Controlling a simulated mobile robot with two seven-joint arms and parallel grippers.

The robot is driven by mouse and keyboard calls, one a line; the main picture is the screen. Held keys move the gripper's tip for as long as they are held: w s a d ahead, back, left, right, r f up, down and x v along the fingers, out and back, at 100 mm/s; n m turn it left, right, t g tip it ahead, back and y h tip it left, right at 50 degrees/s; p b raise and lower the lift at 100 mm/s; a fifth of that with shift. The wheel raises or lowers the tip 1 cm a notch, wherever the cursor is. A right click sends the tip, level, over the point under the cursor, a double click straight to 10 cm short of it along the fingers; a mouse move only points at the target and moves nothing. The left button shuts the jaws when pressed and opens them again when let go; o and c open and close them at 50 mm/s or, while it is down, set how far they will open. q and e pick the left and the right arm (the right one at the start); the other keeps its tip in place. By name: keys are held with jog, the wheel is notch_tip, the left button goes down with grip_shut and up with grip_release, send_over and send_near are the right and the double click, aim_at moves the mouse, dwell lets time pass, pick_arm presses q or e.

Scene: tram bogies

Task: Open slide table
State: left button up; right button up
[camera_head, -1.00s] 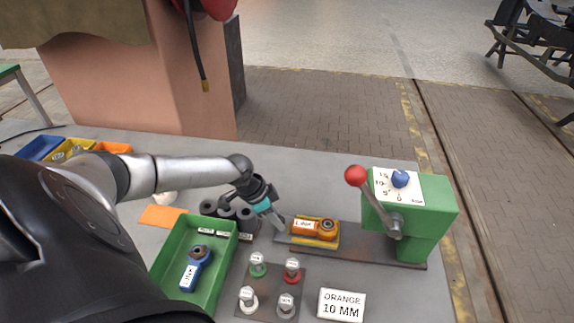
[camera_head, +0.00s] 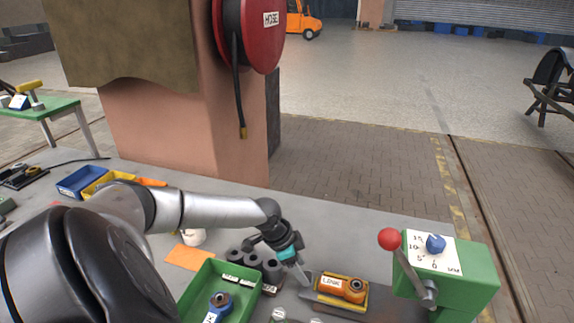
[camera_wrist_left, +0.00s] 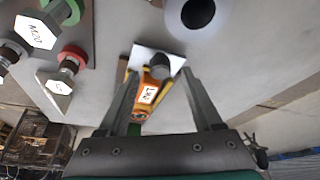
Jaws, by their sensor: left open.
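The slide table (camera_head: 380,316) is the dark flat rail running left from a green press (camera_head: 470,284) with a red ball lever (camera_head: 390,239). On it a yellow carrier (camera_head: 322,297) holds an orange link (camera_head: 353,289) with a white label. My left gripper (camera_head: 304,281) is open and points down at the left end of the carrier. In the left wrist view its fingers (camera_wrist_left: 160,78) stand apart, with the orange link (camera_wrist_left: 150,97) and a grey knob (camera_wrist_left: 161,66) on a white plate seen between them. Contact cannot be told. My right gripper is out of view.
A green tray (camera_head: 243,303) with a blue link and several dark cylinders (camera_head: 256,265) stand left of the gripper. An orange card (camera_head: 190,257) and small bins (camera_head: 80,181) lie farther left. The table behind the rail is clear.

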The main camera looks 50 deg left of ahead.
pick_arm(q)
jog(key=p+v, duration=0.1)
jog(key=v, duration=1.1)
jog(key=shift+s+r, duration=0.2)
jog(key=shift+r, duration=0.05)
jog(key=shift+a, duration=0.1)
